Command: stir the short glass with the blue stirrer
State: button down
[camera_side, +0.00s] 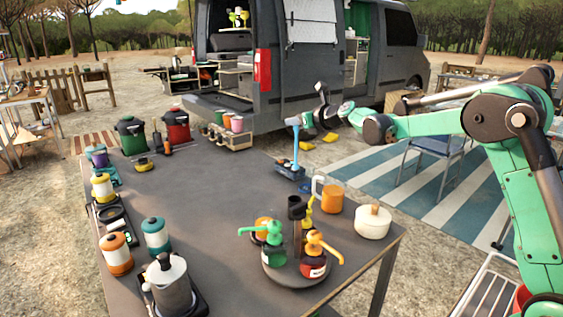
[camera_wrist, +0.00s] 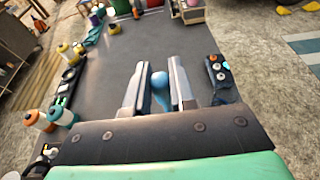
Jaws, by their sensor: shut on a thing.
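The blue stirrer (camera_side: 296,148) is a light blue stick that hangs upright in the side view, above a small dark blue holder (camera_side: 290,173) on the table. My gripper (camera_side: 298,121) is shut on its upper end. In the wrist view the stirrer's rounded blue end (camera_wrist: 160,80) shows between the two fingers of my gripper (camera_wrist: 158,72). I cannot tell whether the stirrer's lower tip is clear of the holder. I cannot make out the short glass for certain; an orange vessel with a pale handle (camera_side: 332,198) stands at the table's right.
A round tray (camera_side: 283,277) with pump bottles stands at the front, beside a white lidded pot (camera_side: 373,221). Canisters and a moka pot (camera_side: 170,287) line the left edge. Red and dark green pots (camera_side: 176,126) stand at the back. The table's middle is clear.

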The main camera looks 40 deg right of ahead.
notch_tip(320, 180, up, 3)
jog(key=shift+r, duration=0.1)
jog(key=shift+a+r, duration=0.15)
jog(key=shift+r, duration=0.15)
jog(key=a+f+m+g+y, duration=0.1)
jog(key=a+f, duration=0.6)
jog(key=a, duration=0.2)
notch_tip(320, 180, down, 11)
jog(key=shift+s, duration=0.35)
jog(key=shift+s+a, duration=0.1)
jog(key=shift+s, duration=0.05)
dwell(0.4)
